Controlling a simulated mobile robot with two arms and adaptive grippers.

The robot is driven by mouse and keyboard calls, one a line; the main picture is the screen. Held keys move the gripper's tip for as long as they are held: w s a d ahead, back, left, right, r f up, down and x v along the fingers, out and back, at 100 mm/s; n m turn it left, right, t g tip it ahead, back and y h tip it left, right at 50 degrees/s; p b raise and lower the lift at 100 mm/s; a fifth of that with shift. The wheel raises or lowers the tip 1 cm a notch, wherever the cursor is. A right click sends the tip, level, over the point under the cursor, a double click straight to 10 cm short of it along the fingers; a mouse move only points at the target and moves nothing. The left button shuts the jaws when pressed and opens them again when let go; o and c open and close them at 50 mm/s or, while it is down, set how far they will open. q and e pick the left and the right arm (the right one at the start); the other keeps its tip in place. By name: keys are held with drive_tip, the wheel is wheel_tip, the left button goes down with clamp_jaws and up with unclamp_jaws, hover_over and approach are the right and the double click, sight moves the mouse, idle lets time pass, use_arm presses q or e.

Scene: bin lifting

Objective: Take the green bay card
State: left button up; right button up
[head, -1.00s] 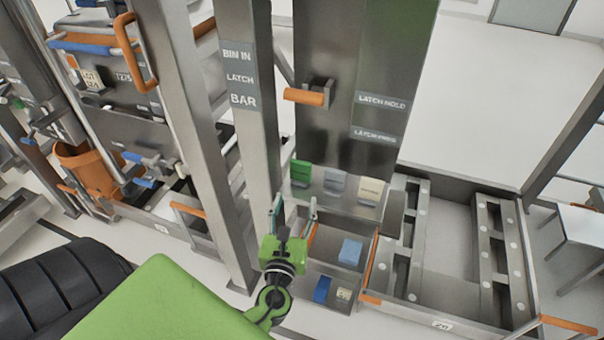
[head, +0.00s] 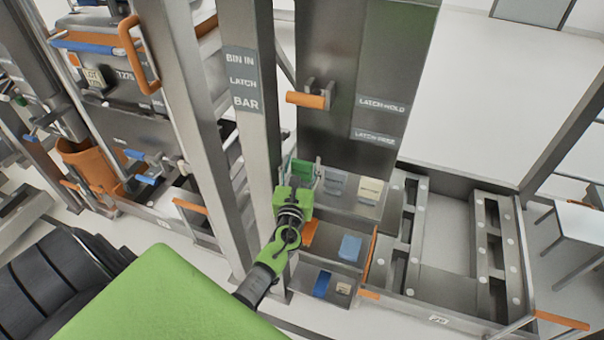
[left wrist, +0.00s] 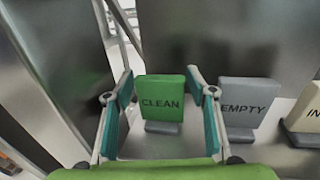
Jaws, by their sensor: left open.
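The green bay card (left wrist: 162,98), marked CLEAN, stands upright in a small holder on the shelf. It also shows in the head view (head: 303,172), partly hidden by my left gripper. My left gripper (left wrist: 162,102) is open, with one teal finger pad on each side of the green card; I cannot tell whether either pad touches it. In the head view my left gripper (head: 302,172) is at the shelf's left end. My right gripper is not in view.
A grey card (left wrist: 248,103) marked EMPTY stands just right of the green one, close to the right finger. A cream card (head: 371,190) stands further right. A steel post (head: 245,100) is close on the left, and an orange latch handle (head: 306,99) is above.

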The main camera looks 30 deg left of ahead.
use_arm(q)
drive_tip(key=shift+w+a, duration=0.1)
drive_tip(key=shift+w, duration=0.05)
drive_tip(key=c, duration=0.9)
